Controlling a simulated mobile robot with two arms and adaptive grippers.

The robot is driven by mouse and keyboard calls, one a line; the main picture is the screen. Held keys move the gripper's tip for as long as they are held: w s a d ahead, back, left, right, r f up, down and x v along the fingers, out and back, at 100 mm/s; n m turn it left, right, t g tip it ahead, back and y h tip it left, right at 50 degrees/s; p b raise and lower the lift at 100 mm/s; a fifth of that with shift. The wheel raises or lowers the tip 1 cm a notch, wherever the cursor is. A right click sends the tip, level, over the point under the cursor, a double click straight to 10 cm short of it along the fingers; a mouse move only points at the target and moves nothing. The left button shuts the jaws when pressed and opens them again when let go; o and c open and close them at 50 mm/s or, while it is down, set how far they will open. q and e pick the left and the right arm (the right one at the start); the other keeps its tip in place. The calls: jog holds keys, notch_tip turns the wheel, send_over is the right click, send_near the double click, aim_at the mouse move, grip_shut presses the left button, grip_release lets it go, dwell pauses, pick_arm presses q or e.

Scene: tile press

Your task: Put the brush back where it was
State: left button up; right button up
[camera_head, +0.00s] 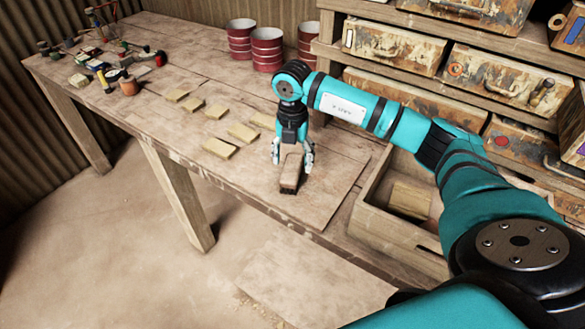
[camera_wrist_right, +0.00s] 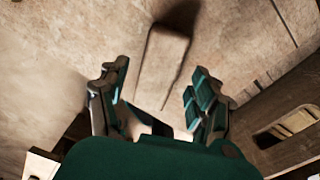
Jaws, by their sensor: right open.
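The brush (camera_head: 290,174) looks like a brown wooden block with a dark end, and it lies near the front edge of the wooden table (camera_head: 318,205). My right gripper (camera_head: 292,158) points down over the brush with its fingers apart, one on each side of the block's rear part. In the right wrist view the brush (camera_wrist_right: 162,65) shows ahead of and between the open fingers of the right gripper (camera_wrist_right: 158,82), with a gap on both sides. My left gripper is not in view.
Several thin tan tiles (camera_head: 218,147) lie left of my right gripper. Red cans (camera_head: 267,50) stand at the back. An open wooden box (camera_head: 388,226) is at the right, below shelves with worn drawers (camera_head: 500,80). Small tools and jars clutter the far left.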

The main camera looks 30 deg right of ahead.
aim_at(292, 165)
notch_tip(292, 165, up, 8)
jog(key=b, duration=0.1)
jog(key=shift+a, duration=0.1)
dwell(0.6)
